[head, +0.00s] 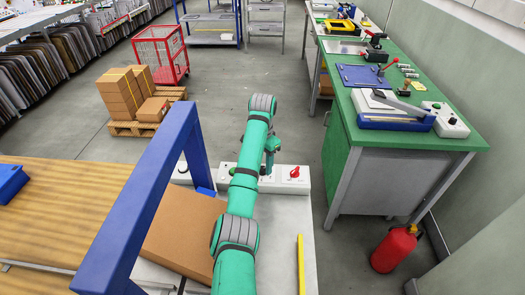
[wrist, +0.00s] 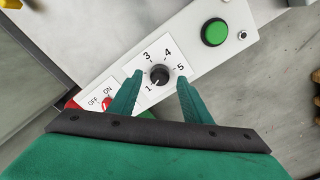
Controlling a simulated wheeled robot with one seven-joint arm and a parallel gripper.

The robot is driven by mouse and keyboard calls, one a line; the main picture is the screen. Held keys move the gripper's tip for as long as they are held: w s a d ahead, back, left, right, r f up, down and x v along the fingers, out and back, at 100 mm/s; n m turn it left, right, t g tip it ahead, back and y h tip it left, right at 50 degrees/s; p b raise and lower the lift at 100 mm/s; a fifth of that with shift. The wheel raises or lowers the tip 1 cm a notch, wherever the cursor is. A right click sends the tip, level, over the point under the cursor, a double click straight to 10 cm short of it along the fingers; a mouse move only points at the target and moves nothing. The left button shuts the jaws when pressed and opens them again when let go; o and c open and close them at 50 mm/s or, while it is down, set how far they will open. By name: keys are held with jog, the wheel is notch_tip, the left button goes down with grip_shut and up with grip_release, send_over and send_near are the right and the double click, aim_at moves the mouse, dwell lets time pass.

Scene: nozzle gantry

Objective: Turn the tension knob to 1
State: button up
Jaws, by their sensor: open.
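The tension knob (wrist: 160,74) is a small black dial on a white control panel (wrist: 205,62), ringed by printed numbers; 1, 3, 4 and 5 are readable in the wrist view. A pale mark on its lower-left side seems to face the 1, but it is small. My gripper (wrist: 160,76) is open, one green finger on each side of the knob with gaps between. The 2 is hidden, apparently behind the left finger. In the head view my arm covers part of the panel (head: 280,184), and the knob cannot be made out clearly.
On the same panel are a red OFF/ON switch (wrist: 107,103) and a green button (wrist: 215,32). A cardboard box (head: 185,232) and a blue frame post (head: 145,205) stand left of my arm. A green workbench (head: 395,120) and a red extinguisher (head: 395,249) are at right.

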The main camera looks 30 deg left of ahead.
notch_tip(320, 180, up, 10)
jog(key=shift+f, duration=0.15)
dwell(0.4)
dwell(0.4)
